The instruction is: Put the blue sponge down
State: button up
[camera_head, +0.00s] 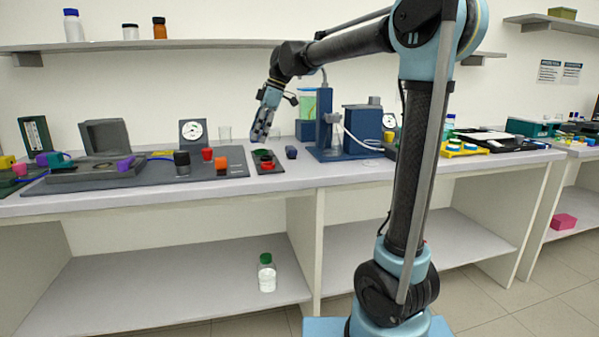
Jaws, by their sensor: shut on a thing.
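My gripper (261,131) hangs from the arm over the bench, pointing down and slightly left, above the small dark panel with a red and a green part. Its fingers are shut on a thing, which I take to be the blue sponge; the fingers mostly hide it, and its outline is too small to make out. The gripper shows above the bench top (330,174), and I cannot tell its exact height.
A small dark blue block (291,152) lies right of the small panel (267,162). A blue stand (334,152) with tubing is further right. A dark board (120,178) with black, red and orange parts lies left. Clear bench runs along the front edge.

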send_over(299, 169)
jog(key=d, duration=0.1)
jog(key=f, duration=0.1)
jog(key=shift+w+f+n, duration=0.15)
jog(key=shift+w+n, duration=0.15)
jog(key=shift+w, duration=0.05)
notch_tip(299, 169, down, 10)
jog(key=shift+r, duration=0.2)
jog(key=shift+s+d+f, duration=0.1)
jog(key=shift+s+f, duration=0.05)
jog(key=shift+f, duration=0.45)
jog(key=shift+c, duration=0.3)
jog(key=o, duration=1.1)
jog(key=shift+f, duration=0.1)
jog(key=shift+c, duration=0.2)
jog(key=shift+r, duration=0.2)
